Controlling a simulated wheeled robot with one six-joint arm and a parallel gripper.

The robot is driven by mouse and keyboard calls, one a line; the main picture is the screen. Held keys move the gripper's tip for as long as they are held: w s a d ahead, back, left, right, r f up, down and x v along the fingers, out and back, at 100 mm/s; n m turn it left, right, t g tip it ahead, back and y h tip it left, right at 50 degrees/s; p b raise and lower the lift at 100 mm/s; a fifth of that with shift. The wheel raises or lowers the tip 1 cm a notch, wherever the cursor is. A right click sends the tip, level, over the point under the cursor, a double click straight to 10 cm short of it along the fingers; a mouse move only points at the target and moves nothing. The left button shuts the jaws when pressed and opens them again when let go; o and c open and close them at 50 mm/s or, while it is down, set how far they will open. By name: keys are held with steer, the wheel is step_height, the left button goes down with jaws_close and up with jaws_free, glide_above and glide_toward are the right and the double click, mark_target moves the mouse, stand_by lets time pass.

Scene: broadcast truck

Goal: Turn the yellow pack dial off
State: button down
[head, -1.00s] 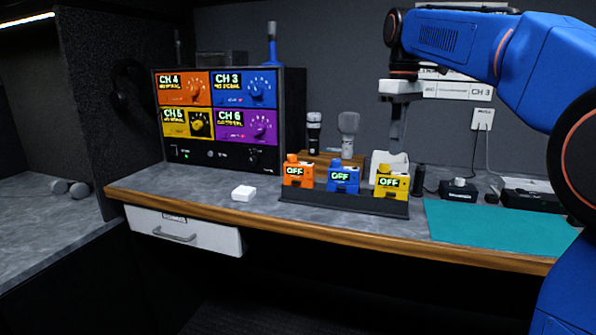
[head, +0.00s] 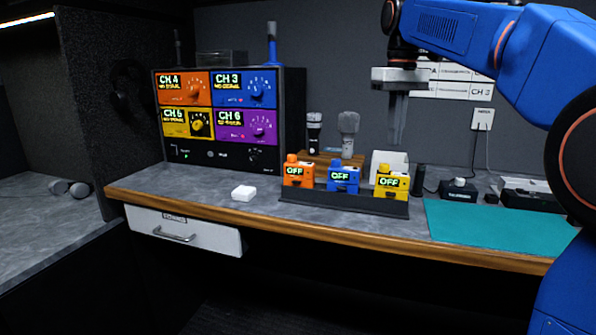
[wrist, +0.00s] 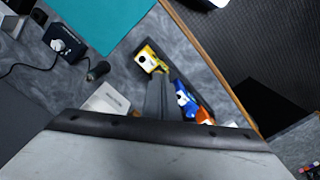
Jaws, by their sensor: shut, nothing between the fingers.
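The yellow pack (head: 391,184) stands at the right end of a dark rack (head: 345,200) on the counter, and its display reads OFF. In the wrist view the yellow pack (wrist: 150,58) shows from above, close to the fingertips; its dial is too small to make out. The blue pack (head: 343,178) and the orange pack (head: 298,172) stand to its left, both reading OFF. My gripper (head: 396,142) is shut and empty, pointing down in the air above and behind the yellow pack, apart from it. The shut fingers (wrist: 157,95) also show in the wrist view.
A receiver unit (head: 215,155) with coloured channel panels stands at left. Microphones (head: 348,125) and a white object (head: 385,160) are behind the packs. The teal mat (head: 490,232) at right is bare.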

mark_target(388, 175)
steer(key=shift+m, duration=0.9)
steer(key=shift+s+a+f, duration=0.1)
steer(key=shift+f, duration=1.6)
steer(key=shift+s+a+f, duration=0.1)
steer(key=shift+f, duration=1.6)
steer(key=shift+w, duration=0.6)
steer(key=shift+s, duration=0.2)
steer(key=shift+s+r, duration=0.1)
steer(key=shift+s, duration=0.1)
step_height(388, 175, up, 6)
steer(key=shift+f, duration=0.1)
